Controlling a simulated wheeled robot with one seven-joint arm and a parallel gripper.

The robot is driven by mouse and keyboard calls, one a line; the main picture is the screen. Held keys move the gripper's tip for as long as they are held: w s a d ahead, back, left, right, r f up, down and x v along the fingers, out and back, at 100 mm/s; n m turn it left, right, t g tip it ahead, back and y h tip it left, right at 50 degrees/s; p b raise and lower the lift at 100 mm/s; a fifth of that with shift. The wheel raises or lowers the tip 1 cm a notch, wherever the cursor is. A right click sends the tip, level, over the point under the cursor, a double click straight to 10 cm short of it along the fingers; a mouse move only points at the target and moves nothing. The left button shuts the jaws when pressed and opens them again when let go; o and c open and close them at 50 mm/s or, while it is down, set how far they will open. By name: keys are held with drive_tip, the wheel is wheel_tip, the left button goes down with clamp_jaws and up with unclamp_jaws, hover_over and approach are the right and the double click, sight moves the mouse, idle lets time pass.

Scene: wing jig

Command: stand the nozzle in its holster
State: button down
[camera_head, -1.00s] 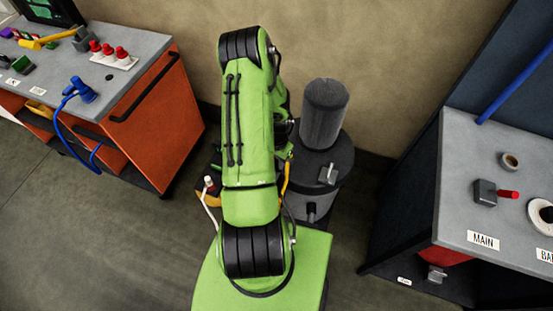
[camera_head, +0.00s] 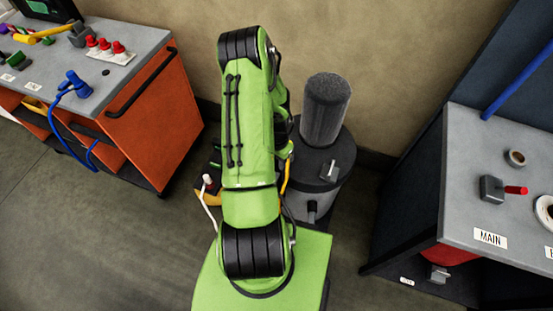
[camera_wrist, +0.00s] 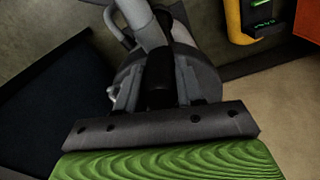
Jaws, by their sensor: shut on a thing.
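In the wrist view my gripper (camera_wrist: 158,95) is shut on a dark cylindrical piece, which I take to be the nozzle (camera_wrist: 159,75). A grey tube (camera_wrist: 143,22) shows just beyond it; I cannot tell whether they are joined. Behind them is a round grey body, partly hidden. In the head view my green arm hides the gripper and nozzle. A grey drum (camera_head: 318,187) with a dark upright cylinder (camera_head: 326,105) stands right of my arm. I cannot make out the holster clearly.
An orange cart (camera_head: 160,120) with a blue tool (camera_head: 76,86) and red-capped items stands at left. A grey bench (camera_head: 470,165) with a "MAIN" label stands at right. A yellow device (camera_wrist: 239,22) shows in the wrist view. Bare floor (camera_head: 90,235) lies at lower left.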

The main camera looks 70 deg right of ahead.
drive_tip(key=shift+a+f+b, duration=0.15)
drive_tip(key=shift+f+b, duration=0.5)
drive_tip(key=shift+f, duration=0.05)
drive_tip(key=shift+a+f+b, duration=0.1)
drive_tip(key=shift+f+b, duration=0.5)
drive_tip(key=shift+f, duration=0.1)
